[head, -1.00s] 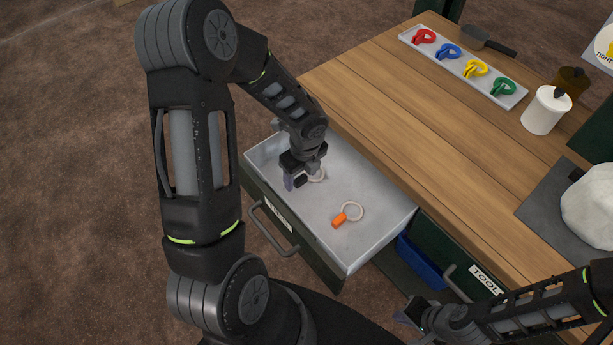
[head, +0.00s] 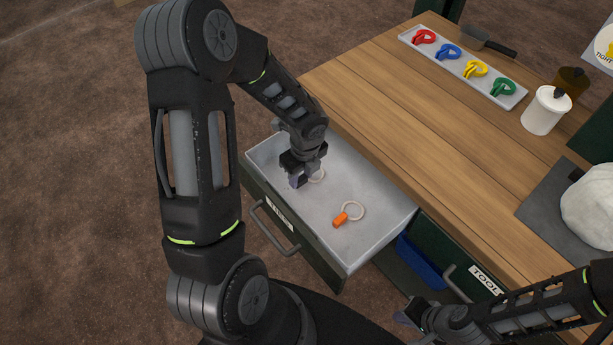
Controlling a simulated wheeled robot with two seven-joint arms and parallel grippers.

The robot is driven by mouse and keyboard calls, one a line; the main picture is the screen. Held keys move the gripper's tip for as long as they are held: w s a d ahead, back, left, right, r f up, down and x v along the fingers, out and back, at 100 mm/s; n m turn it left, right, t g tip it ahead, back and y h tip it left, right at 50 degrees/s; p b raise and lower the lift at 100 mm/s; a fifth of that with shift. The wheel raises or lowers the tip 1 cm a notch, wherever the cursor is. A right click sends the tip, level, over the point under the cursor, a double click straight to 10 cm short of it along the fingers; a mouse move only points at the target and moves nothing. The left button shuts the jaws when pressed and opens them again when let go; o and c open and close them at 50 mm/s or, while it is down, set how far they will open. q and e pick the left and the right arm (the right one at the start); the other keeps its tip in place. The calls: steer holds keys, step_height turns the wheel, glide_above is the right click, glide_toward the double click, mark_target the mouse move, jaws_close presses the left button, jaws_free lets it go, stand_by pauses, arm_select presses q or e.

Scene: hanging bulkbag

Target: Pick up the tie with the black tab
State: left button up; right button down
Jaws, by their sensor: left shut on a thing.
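My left gripper (head: 301,181) is low inside the open drawer (head: 375,239), near its left end. It is shut on a tie whose pale ring (head: 318,176) shows just to the right of the fingers. The gripper hides the tie's tab, so I cannot see its colour. A second tie with an orange tab (head: 341,219) and a pale ring lies on the drawer floor, to the right of and nearer than the gripper. My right gripper (head: 408,315) is at the lower right, below the bench edge, and its fingers are too small and dark to judge.
The wooden bench (head: 420,130) stands behind the drawer. On it are a tray (head: 512,97) with red, blue, yellow and green ties, a scraper (head: 487,41), a white pot (head: 546,110) and a grey mat (head: 540,215). A blue bin (head: 420,264) sits below, right of the drawer.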

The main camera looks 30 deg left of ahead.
mark_target(301, 178)
arm_select(q)
steer(key=shift+c, duration=0.7)
step_height(301, 178, up, 10)
steer(key=p, duration=0.1)
steer(key=shift+p, duration=0.3)
